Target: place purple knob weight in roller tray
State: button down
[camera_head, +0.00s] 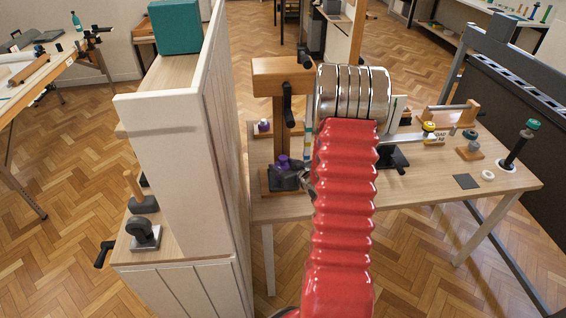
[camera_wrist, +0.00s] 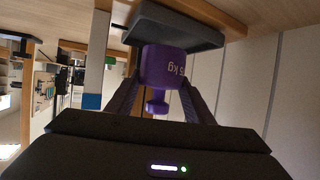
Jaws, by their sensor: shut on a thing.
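The purple knob weight (camera_wrist: 165,66) is between the two fingers of my gripper (camera_wrist: 158,100), which is shut on it. Its "5 kg" marking reads upside down in the wrist view. A dark shallow tray (camera_wrist: 178,27), which looks like the roller tray, is right against the weight's broad end; I cannot tell whether they touch. In the head view the weight (camera_head: 283,161) is at the foot of the wooden stand, with my gripper (camera_head: 290,172) around it. My red arm sleeve hides part of the bench, and the tray is hard to separate from the gripper there.
The wooden stand (camera_head: 281,88) with a black crank rises behind the weight. A smaller purple-and-white object (camera_head: 263,126) stands near it. A tall pale partition (camera_head: 172,140) is close on the left. The bench's right front (camera_head: 430,195) is largely clear.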

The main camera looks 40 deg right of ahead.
jog(key=shift+f, duration=0.75)
jog(key=shift+f, duration=0.2)
jog(key=c, duration=1.3)
grip_release()
jog(key=o, duration=0.5)
jog(key=shift+f, duration=0.15)
jog(key=shift+r, duration=5)
